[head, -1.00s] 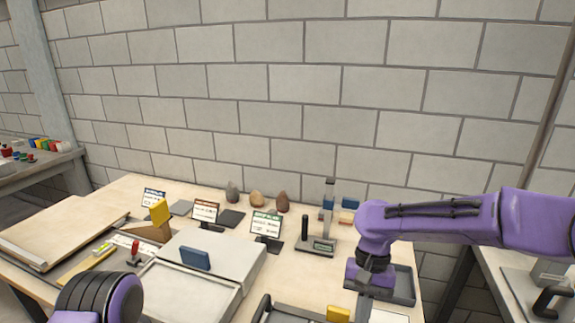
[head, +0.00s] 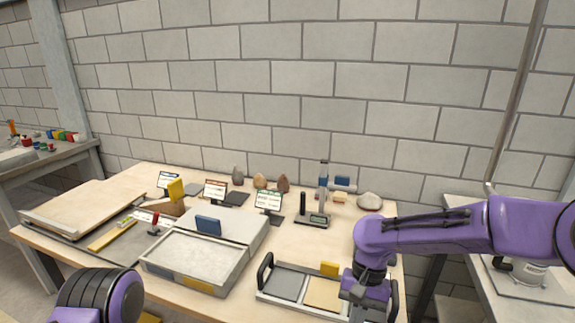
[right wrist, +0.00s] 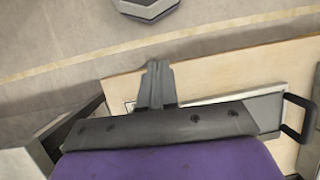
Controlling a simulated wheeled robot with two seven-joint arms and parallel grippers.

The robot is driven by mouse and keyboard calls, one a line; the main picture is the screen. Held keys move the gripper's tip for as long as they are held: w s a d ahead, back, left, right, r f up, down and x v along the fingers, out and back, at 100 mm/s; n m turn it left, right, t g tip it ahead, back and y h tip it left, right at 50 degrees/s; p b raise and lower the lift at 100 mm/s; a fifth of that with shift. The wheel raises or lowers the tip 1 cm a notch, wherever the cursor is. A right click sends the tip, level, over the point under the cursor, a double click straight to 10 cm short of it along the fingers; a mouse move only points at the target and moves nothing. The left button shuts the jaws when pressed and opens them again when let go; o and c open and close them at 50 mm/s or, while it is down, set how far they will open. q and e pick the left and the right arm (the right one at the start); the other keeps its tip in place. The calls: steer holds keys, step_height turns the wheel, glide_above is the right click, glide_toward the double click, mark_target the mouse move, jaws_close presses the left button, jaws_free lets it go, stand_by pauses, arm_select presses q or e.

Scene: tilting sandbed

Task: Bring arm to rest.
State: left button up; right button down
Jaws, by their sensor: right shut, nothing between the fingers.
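My right arm comes in from the right in the head view, bent down over the table's right end. Its gripper (head: 362,292) is low beside the right end of a handled tray (head: 300,303); its fingertips are hard to make out there. In the right wrist view my right gripper (right wrist: 157,68) has its fingers together, with nothing held. They show against the table's edge and the floor. Of my left arm only a dark and purple link shows at the lower left of the head view; its gripper is out of sight.
The table (head: 185,300) holds a shallow sand bed (head: 150,262) with a blue block (head: 208,225), small display cards, several stones, and a stand gauge (head: 312,219). A yellow block (head: 329,268) is at the tray's back edge. Side benches stand left (head: 50,163) and right (head: 530,285).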

steer(key=s+f+m+t, duration=0.15)
steer(key=s+f, duration=0.35)
steer(key=f, duration=0.6)
steer(key=s+f+m+t, duration=0.15)
steer(key=s+f, duration=0.35)
steer(key=f, duration=0.7)
steer(key=s+d+f+t+h, duration=0.2)
steer(key=s+d+t+h, duration=0.2)
steer(key=s+d, duration=1)
steer(key=shift+s+d+f+h+b, duration=0.2)
steer(key=shift+d+f+h+b, duration=0.15)
steer(key=shift+d+h, duration=0.5)
